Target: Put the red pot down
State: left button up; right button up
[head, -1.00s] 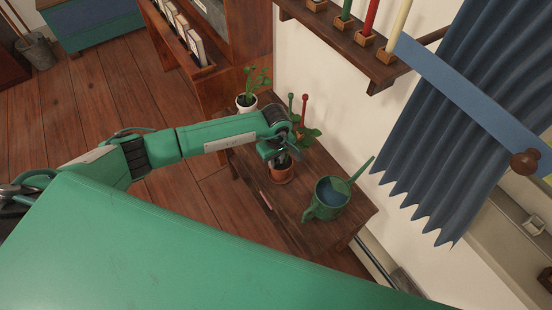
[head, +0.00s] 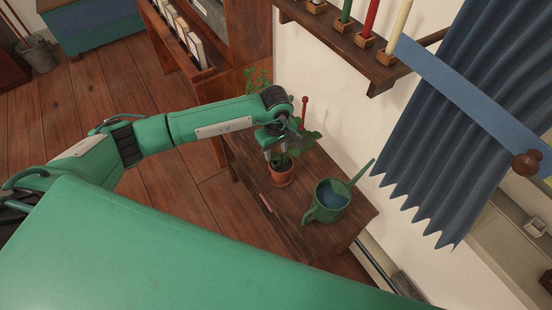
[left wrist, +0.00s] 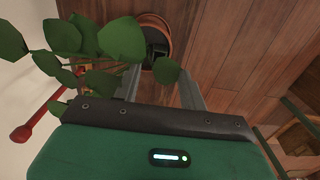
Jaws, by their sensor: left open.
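The red pot (head: 281,177) is a terracotta-red plant pot with a leafy green plant (head: 301,147). It stands upright on the small wooden table (head: 318,239). My left gripper (head: 275,152) is open, just above and beside the plant. In the left wrist view the pot's round rim (left wrist: 153,20) shows at the top, beyond the tips of the two spread fingers (left wrist: 160,82). Nothing is held between them. Leaves cover part of the rim and the left finger. My right gripper is not in view.
A green watering can (head: 328,200) stands on the table, right of the pot. Another plant (head: 258,78) is partly hidden behind my left arm. A red-tipped stake (head: 304,108) stands near the wall. A candle shelf (head: 340,42) hangs above.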

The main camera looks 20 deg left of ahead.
pick_arm(q)
notch_tip(320, 180, up, 5)
jog(key=shift+r, duration=0.1)
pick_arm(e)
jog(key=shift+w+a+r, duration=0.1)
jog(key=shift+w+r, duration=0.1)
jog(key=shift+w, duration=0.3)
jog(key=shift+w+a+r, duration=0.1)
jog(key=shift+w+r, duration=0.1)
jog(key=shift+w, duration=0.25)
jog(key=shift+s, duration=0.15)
